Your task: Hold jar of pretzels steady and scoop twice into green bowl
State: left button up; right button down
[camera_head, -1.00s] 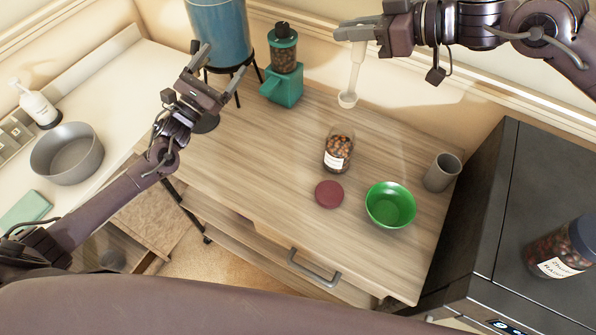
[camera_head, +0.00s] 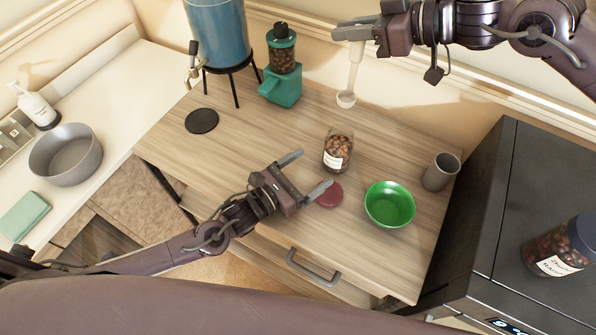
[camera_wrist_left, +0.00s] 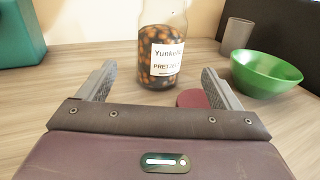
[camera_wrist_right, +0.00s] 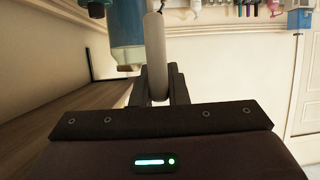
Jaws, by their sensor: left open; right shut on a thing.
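The glass jar of pretzels (camera_head: 338,150) stands upright and uncapped on the wooden table, its label reading "PRETZELS" in the left wrist view (camera_wrist_left: 163,52). A dark red lid (camera_head: 329,195) lies flat beside it. The green bowl (camera_head: 390,204) stands empty to the right of the lid. My left gripper (camera_head: 305,172) is open, its fingers pointing at the jar from the left front, apart from it. My right gripper (camera_head: 357,30) is shut on a pale scoop (camera_head: 347,97), which hangs head down above the table behind the jar. The scoop's handle shows between the fingers in the right wrist view (camera_wrist_right: 155,50).
A grey cup (camera_head: 441,172) stands right of the bowl. A teal grinder (camera_head: 283,68) and a blue dispenser on a black stand (camera_head: 219,35) are at the back left. A black round coaster (camera_head: 202,121) lies at the left. A dark cabinet with another jar (camera_head: 560,248) is at the right.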

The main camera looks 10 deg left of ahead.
aim_at(328, 158)
pick_arm(q)
jog(key=x, duration=0.9)
jog(key=shift+w, duration=0.1)
jog(key=c, duration=1.2)
jog(key=o, duration=1.2)
jog(key=shift+a, duration=0.1)
jog(key=v, duration=1.2)
